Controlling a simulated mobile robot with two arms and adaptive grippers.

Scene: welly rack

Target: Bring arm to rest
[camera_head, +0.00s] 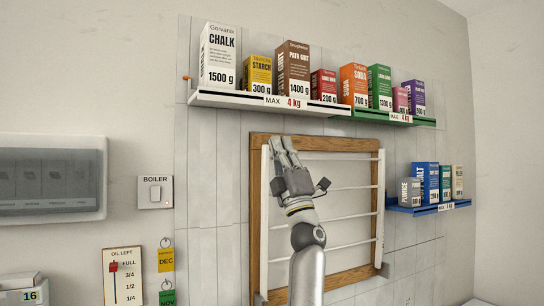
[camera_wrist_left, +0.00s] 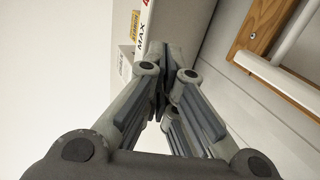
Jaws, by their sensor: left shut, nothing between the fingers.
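My left gripper (camera_head: 285,144) is raised in front of the wall, with its fingers pointing up. It overlaps the upper left part of a wooden frame (camera_head: 258,215) with white bars. In the left wrist view the gripper (camera_wrist_left: 165,52) has its fingertips together with nothing between them. Beyond the fingertips there is the white shelf (camera_wrist_left: 141,35) with its "MAX" label. I cannot tell the exact gap to the wall or shelf. My left arm rises from the bottom of the head view. My right gripper is not in view.
The white shelf (camera_head: 235,99) and green shelf (camera_head: 395,117) above hold several boxes. A blue shelf (camera_head: 425,209) with boxes is at right. A boiler switch (camera_head: 155,193), an oil gauge (camera_head: 123,276) and a grey-windowed panel (camera_head: 50,220) are at left.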

